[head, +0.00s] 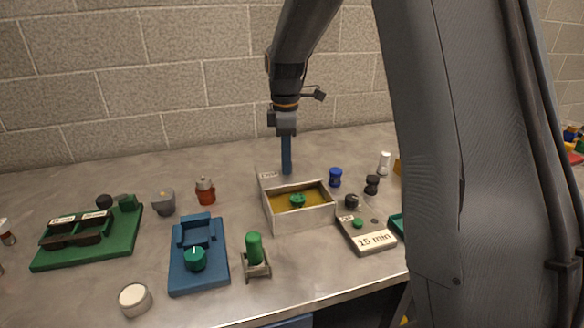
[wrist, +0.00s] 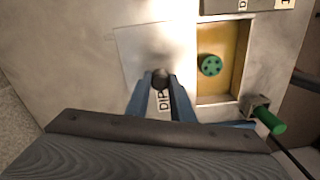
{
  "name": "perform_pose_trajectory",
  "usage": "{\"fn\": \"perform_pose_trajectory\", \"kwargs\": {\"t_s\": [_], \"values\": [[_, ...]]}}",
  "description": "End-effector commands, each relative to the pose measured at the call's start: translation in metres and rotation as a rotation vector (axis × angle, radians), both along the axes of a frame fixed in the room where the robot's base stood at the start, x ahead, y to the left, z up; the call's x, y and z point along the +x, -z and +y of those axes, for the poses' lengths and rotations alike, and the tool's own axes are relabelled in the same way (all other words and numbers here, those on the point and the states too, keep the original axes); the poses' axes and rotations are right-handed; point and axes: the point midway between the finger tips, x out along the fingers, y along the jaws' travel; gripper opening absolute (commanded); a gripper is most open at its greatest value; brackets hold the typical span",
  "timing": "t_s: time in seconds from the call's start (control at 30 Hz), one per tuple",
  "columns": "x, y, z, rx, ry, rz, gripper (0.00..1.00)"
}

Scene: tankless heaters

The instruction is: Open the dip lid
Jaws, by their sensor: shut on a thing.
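The dip box (head: 303,215) is a pale box whose top is open. Amber liquid (head: 282,201) and a round green part (head: 298,200) show inside it. The box also shows in the wrist view (wrist: 218,102), with the green part (wrist: 210,65). The pale dip lid (wrist: 132,45), lettered DIP, lies beside the opening in the wrist view, behind the box in the head view. My gripper (head: 287,171) has blue fingers. In the wrist view my gripper (wrist: 160,82) is shut on the lid's dark knob (wrist: 161,74). The fingers hide part of the lid.
A green holder (head: 254,255) stands close to the box's front left. A blue fixture (head: 198,265) is farther left. A 15 min block (head: 368,238) sits right of the box. Blue (head: 335,177) and black (head: 372,184) small items stand behind it. A brick wall closes the back.

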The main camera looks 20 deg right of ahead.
Motion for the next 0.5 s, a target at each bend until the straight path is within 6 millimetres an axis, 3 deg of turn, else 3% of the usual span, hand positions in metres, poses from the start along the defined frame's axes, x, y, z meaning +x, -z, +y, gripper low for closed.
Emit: {"fn": "perform_pose_trajectory", "kwargs": {"t_s": [0.17, 0.47, 0.5], "values": [[0.017, -0.001, 0.0, 0.0, 0.0, -0.002, 0.0], [0.018, -0.001, 0.0, 0.0, 0.0, -0.002, 0.0], [0.018, -0.001, 0.0, 0.0, 0.0, -0.002, 0.23]]}}
